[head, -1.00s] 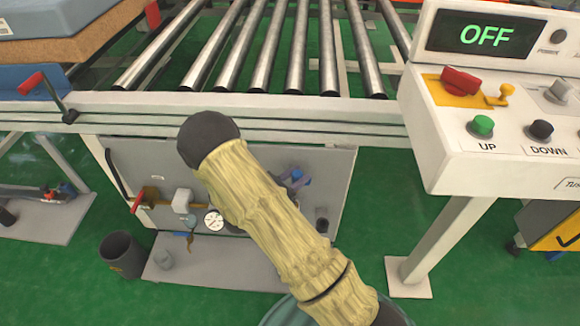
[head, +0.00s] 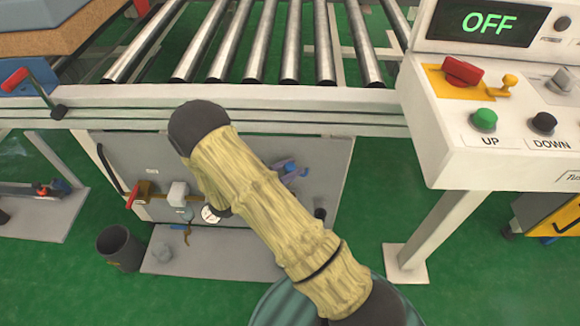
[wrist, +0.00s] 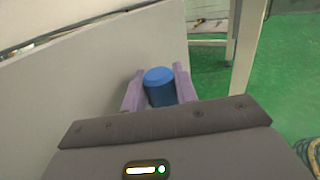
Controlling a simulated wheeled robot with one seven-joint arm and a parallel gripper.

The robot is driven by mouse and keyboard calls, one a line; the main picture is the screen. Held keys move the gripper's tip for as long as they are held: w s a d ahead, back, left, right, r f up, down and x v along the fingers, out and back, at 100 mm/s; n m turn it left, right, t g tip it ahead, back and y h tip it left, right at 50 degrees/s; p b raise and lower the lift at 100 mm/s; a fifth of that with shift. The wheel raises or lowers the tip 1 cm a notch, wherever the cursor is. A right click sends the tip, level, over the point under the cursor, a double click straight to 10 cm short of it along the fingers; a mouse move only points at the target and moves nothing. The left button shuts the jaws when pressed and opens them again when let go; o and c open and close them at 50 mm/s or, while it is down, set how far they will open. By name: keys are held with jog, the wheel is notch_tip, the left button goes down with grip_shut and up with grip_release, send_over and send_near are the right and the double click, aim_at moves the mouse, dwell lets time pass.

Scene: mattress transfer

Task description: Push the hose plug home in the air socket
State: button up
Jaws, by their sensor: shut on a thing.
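My gripper (wrist: 158,78) has two purple fingers, one on each side of a blue cylinder, which I take to be the hose plug (wrist: 161,90). The fingers are shut on it. In the head view my gripper (head: 291,171) shows small past my sleeved forearm, in front of the grey panel (head: 255,203) under the roller table; a bit of blue shows there. I cannot pick out the air socket for certain, nor tell whether the plug touches it. The forearm hides part of the panel.
The panel carries a red-handled valve (head: 133,194), a white block (head: 178,194) and a round gauge (head: 211,214). A dark bin (head: 119,247) stands on the left. The control box (head: 490,130) and its leg (head: 428,235) are on the right.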

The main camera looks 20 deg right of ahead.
jog(key=shift+f+b, duration=1.65)
jog(key=shift+f, duration=1.25)
jog(key=shift+r+p, duration=0.1)
jog(key=shift+p, duration=0.7)
jog(key=shift+f+b, duration=0.9)
jog(key=shift+f, duration=0.95)
jog(key=shift+r, duration=0.15)
jog(key=shift+r+p, duration=1.35)
jog(key=shift+p, duration=0.4)
dwell(0.5)
